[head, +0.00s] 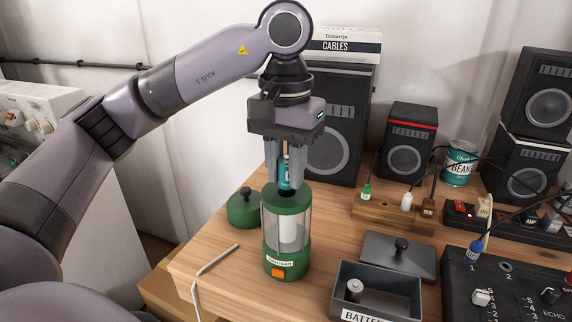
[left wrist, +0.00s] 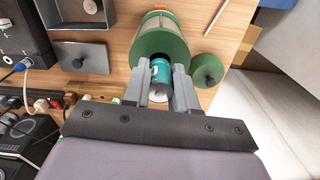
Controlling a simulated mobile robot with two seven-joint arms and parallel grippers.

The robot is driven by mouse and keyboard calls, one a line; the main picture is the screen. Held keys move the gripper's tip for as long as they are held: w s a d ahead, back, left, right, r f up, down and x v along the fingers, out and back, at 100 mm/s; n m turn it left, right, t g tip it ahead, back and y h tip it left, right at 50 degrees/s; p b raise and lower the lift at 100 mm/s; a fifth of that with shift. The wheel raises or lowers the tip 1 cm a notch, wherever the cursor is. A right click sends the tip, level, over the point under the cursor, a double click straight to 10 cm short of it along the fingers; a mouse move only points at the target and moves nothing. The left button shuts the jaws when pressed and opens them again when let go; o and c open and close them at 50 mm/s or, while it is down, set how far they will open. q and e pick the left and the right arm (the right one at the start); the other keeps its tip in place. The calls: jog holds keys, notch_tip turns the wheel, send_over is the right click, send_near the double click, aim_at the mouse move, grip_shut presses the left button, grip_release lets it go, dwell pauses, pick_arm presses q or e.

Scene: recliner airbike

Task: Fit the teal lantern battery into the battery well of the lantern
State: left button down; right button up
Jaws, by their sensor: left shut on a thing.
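The teal lantern battery (head: 285,178) is held upright between the fingers of my left gripper (head: 285,184), which is shut on it. It also shows in the left wrist view (left wrist: 160,72), between the two fingers (left wrist: 160,92). The green lantern (head: 287,239) stands on the table directly below, with clear sides, a white inner tube and an orange button. The battery's lower end is at the lantern's open top; I cannot tell how far it is inside. The battery well itself is hidden. The round green lid with a black knob (head: 244,209) lies beside the lantern. My right gripper is not in view.
A grey battery box (head: 408,297) holds a small cell, with its grey lid (head: 398,254) behind it. A wooden block (head: 393,219) with small coloured plugs stands right of the lantern. Speakers (head: 335,130) stand behind.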

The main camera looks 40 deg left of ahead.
aim_at(286, 158)
pick_arm(q)
jog(key=shift+f+b, duration=0.75)
jog(key=shift+f, duration=0.2)
jog(key=c, duration=0.8)
grip_release()
jog(key=shift+r, duration=0.15)
jog(key=shift+r+p, duration=1.15)
jog(key=shift+r, duration=2.4)
